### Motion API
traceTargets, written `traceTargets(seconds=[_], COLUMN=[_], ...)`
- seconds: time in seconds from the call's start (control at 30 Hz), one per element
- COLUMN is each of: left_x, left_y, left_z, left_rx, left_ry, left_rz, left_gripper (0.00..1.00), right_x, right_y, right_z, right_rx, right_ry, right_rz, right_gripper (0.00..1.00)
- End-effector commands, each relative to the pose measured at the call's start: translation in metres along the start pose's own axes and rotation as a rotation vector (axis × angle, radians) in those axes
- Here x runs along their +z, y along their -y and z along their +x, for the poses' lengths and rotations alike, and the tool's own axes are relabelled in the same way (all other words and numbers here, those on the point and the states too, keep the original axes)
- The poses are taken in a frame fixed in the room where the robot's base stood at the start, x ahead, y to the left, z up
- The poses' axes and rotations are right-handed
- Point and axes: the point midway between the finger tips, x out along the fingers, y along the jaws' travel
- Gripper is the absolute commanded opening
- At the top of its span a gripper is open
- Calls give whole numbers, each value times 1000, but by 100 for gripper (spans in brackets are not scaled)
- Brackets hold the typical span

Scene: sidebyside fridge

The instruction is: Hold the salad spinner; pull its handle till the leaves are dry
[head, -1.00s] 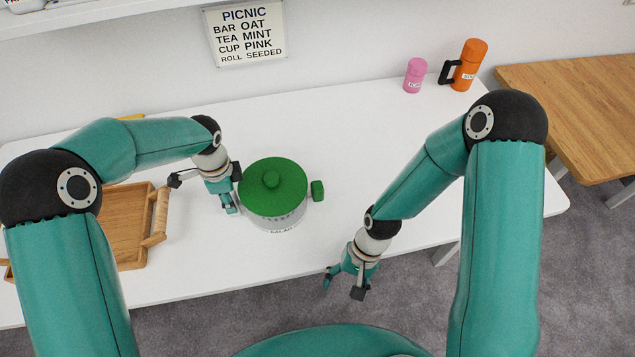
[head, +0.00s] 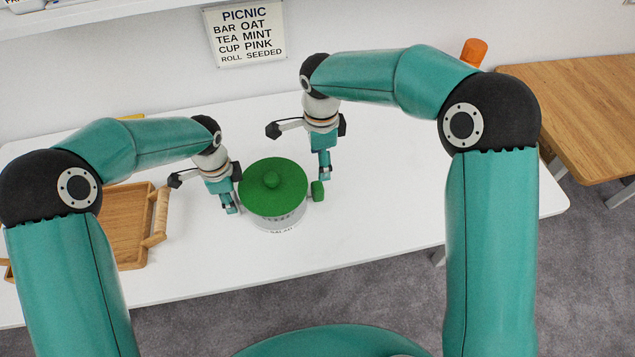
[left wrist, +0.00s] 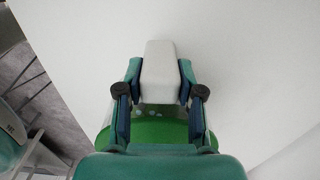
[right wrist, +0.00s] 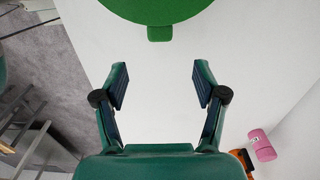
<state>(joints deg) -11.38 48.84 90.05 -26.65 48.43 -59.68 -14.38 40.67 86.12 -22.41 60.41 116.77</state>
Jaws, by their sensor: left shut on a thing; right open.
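The salad spinner (head: 276,225) stands upright on the white table, with a green lid (head: 262,200) and a round knob on top. Its green pull handle (head: 318,191) sticks out on the right side and also shows in the right wrist view (right wrist: 160,34). My left gripper (head: 230,206) is at the spinner's left side. In the left wrist view it is shut on a pale block-shaped grip (left wrist: 159,75) by the spinner. My right gripper (head: 325,176) is open and empty, just behind the pull handle. In the right wrist view the handle lies ahead of the fingers, apart from them. The leaves are not visible.
A wooden tray (head: 119,245) with a bar handle lies left of the spinner. The table in front and right of the spinner is clear.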

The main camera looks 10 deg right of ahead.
Motion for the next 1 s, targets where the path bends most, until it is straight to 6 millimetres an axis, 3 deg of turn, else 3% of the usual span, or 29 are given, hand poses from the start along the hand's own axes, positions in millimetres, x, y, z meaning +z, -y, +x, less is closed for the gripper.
traceTargets(seconds=[0.27,0.8,1.0], left_x=[0,0,0], left_y=[0,0,0], left_z=[1,1,1], left_rx=[1,1,1], left_ry=[0,0,0], left_rz=[0,0,0], left_gripper=[0,0,0], right_x=[0,0,0], right_y=[0,0,0], right_z=[23,100,115], right_rx=[1,1,0], right_ry=[-2,-1,-1], right_rz=[6,6,5], right_gripper=[71,71,71])
